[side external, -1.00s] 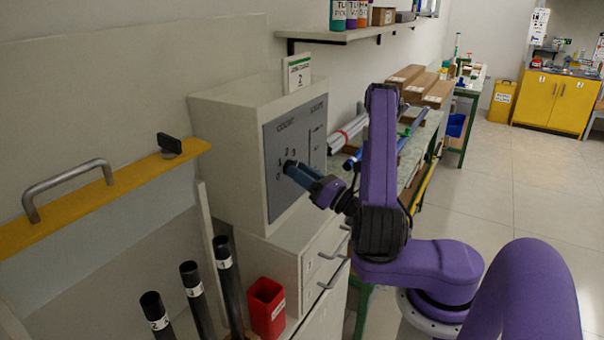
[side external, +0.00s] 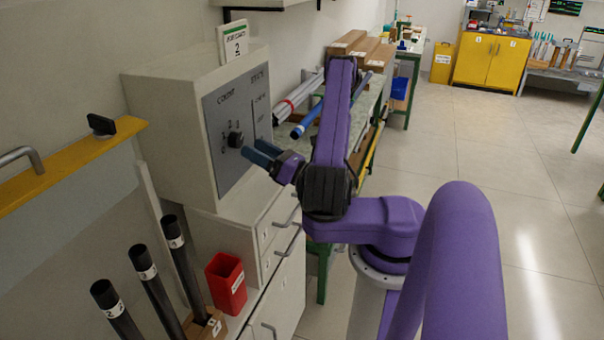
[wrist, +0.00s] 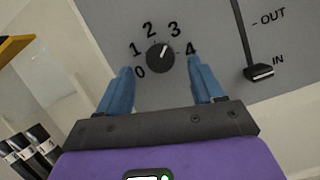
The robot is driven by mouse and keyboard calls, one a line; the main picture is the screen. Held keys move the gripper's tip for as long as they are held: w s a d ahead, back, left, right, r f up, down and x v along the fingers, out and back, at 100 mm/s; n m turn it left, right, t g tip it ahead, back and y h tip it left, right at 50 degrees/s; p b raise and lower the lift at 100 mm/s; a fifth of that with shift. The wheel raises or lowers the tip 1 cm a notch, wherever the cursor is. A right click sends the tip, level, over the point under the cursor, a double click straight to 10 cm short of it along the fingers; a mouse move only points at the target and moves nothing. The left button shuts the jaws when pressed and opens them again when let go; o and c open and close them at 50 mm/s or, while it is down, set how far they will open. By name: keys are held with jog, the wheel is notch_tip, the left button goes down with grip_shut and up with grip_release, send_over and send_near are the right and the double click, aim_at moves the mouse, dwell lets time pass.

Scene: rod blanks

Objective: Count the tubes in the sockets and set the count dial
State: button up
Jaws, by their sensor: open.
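The dark count dial (side external: 236,140) sits on the grey panel of a cream box. In the wrist view the dial (wrist: 160,55) has numbers 0 to 4 around it, and its light mark points up and slightly right, seemingly between 2 and 3. My gripper (side external: 257,152) is open and empty, its blue fingers just off the panel. In the wrist view its fingertips (wrist: 160,76) lie to either side of the dial, apart from it. Three black tubes (side external: 150,278) with white number labels stand at lower left; their bases are partly out of frame.
A slider (wrist: 260,72) on the panel sits by the word IN. A red bin (side external: 226,284) stands beside the tubes and a wooden block (side external: 205,326). A card reading 2 (side external: 234,44) stands on the box. A yellow rail (side external: 80,158) runs at left.

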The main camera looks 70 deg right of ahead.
jog(key=v, duration=1.4)
jog(key=shift+a, duration=0.1)
